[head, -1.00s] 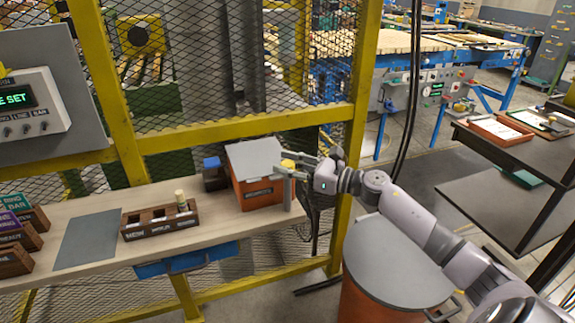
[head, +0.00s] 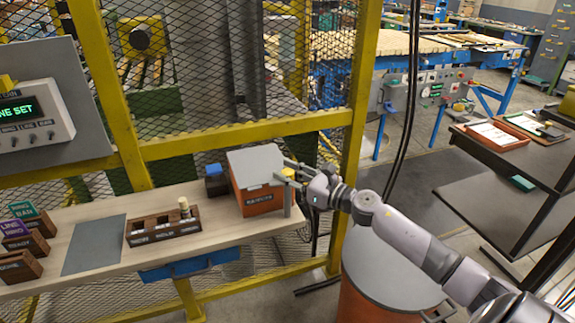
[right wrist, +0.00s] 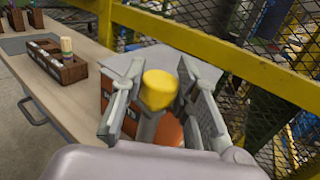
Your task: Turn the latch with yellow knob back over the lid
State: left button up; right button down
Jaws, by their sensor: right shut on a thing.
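The orange box (head: 259,203) with a flat grey lid (head: 254,163) stands at the right end of the wooden bench. The yellow knob (head: 287,173) of the latch is at the lid's right front corner, on top of a grey post (head: 287,202). My right gripper (head: 284,174) reaches in from the right, its fingers on either side of the knob. In the right wrist view the yellow knob (right wrist: 159,90) sits between the two fingers of the gripper (right wrist: 161,98). The latch arm is largely hidden by the fingers. My left gripper is not in view.
A wooden rack (head: 163,227) with a peg stands left of the box, and a small dark block with a blue top (head: 215,178) is beside it. Yellow posts and mesh fencing (head: 240,147) stand behind the bench. A grey-topped orange drum (head: 392,270) is below my right arm.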

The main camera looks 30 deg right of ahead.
jog(key=m+h+p, duration=0.2)
jog(key=h+p, duration=0.1)
jog(key=m+h+p, duration=0.1)
jog(key=h+p, duration=0.2)
jog(key=m+h+p, duration=0.2)
jog(key=p, duration=0.1)
jog(key=shift+a+r+m+t+h, duration=0.15)
jog(key=shift+r+m+t+h, duration=0.15)
jog(key=shift+r+t+h, duration=0.1)
jog(key=m+h, duration=0.1)
jog(key=h+p, duration=0.1)
jog(key=shift+f+m+g+h, duration=0.2)
jog(key=shift+m+g+h, duration=0.1)
jog(key=shift+m, duration=0.1)
jog(key=shift+m+g+h+p, duration=0.35)
jog(key=shift+m+h, duration=0.15)
jog(key=shift+h, duration=0.3)
jog(key=shift+f+m+g+h, duration=0.15)
jog(key=shift+m+g+h, duration=0.3)
jog(key=shift+m+h, duration=0.55)
jog(key=m+g+h, duration=0.2)
jog(key=h, duration=0.1)
jog(key=shift+f+b, duration=0.1)
jog(key=shift+b, duration=0.25)
jog(key=shift+m+g+h+b, duration=0.75)
jog(key=shift+m+g+h, duration=0.9)
jog(key=shift+g, duration=0.35)
